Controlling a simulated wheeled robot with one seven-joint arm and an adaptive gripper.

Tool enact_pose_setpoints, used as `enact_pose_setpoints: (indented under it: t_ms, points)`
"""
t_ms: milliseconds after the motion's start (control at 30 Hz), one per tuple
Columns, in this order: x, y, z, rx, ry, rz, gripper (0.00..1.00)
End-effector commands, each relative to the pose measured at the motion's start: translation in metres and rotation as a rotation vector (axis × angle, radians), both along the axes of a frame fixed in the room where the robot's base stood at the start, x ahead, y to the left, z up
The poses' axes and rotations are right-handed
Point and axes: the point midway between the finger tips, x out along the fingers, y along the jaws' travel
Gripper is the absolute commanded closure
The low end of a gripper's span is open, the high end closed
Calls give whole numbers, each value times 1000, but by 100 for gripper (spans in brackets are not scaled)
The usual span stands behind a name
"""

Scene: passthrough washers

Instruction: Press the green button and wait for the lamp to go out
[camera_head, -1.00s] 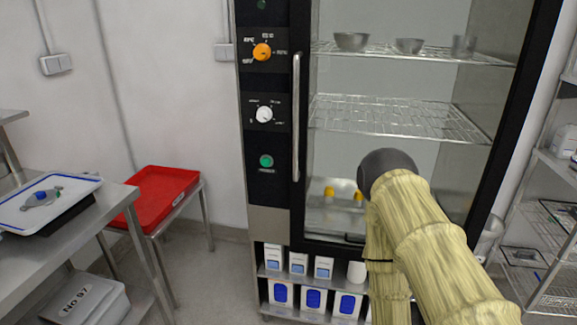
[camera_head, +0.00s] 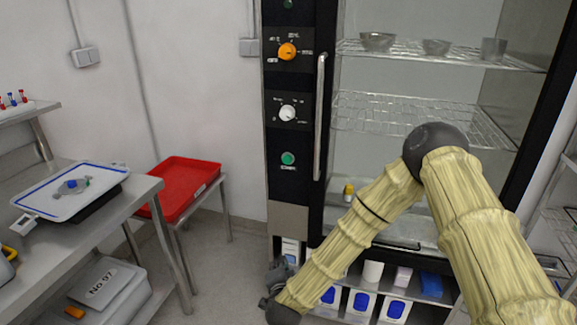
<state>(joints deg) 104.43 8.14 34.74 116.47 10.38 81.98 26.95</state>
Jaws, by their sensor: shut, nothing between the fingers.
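The green button (camera_head: 288,158) is on the black control panel of the tall washer, below the white dial. A small dark green round lamp (camera_head: 288,4) is at the top of that panel, cut by the picture's edge; it shows no bright glow. My gripper (camera_head: 279,268) is a dark, small shape at the end of my arm, low in front of the washer's base. It is shut and empty, well below the green button and apart from it. Its fingertips are hard to make out.
The washer has an orange knob (camera_head: 288,51), a white dial (camera_head: 287,113) and a vertical door handle (camera_head: 320,118). Left of it stand a red tray (camera_head: 180,184) on a stand and a steel table (camera_head: 100,215). Boxes sit under the washer. Floor is clear between.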

Motion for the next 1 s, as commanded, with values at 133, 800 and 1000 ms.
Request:
enact_pose_setpoints:
  t_ms: [133,800,1000]
  points:
    - [64,13,106,213,-214,-203,100]
    - [106,6,211,434,-419,-415,100]
    - [119,2,213,434,-420,-417,100]
